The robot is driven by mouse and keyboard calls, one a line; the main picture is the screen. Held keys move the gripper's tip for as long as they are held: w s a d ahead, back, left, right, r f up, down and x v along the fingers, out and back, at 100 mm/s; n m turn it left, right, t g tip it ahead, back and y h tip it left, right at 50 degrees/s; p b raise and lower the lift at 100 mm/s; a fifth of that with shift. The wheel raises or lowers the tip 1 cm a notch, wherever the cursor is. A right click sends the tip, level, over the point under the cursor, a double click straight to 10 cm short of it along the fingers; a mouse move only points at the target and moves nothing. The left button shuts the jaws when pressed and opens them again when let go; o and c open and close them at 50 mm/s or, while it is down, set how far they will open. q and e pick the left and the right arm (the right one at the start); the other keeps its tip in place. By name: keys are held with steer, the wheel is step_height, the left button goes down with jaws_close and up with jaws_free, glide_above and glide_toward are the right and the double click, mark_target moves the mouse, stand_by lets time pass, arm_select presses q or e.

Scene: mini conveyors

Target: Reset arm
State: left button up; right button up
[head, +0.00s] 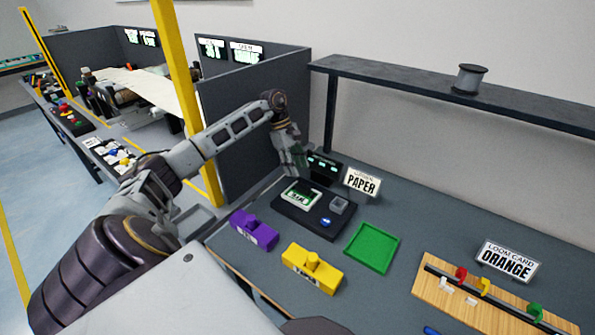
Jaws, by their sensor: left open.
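My left arm comes in from the left and reaches over the grey workbench (400,300). My left gripper (298,172) points down at the back of a black tray (290,222), near the small dark device with lit displays (322,167). Its fingers are small and partly blend with the background; nothing is seen held in it. I cannot tell whether it touches the tray. My right gripper is not in this view.
A purple block (254,230), a yellow block (311,268) and a green tray (372,247) stand on the bench. A PAPER sign (362,183) is behind. A wooden board with coloured hooks (490,296) and an ORANGE sign (508,262) are at right. A shelf (420,83) overhangs.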

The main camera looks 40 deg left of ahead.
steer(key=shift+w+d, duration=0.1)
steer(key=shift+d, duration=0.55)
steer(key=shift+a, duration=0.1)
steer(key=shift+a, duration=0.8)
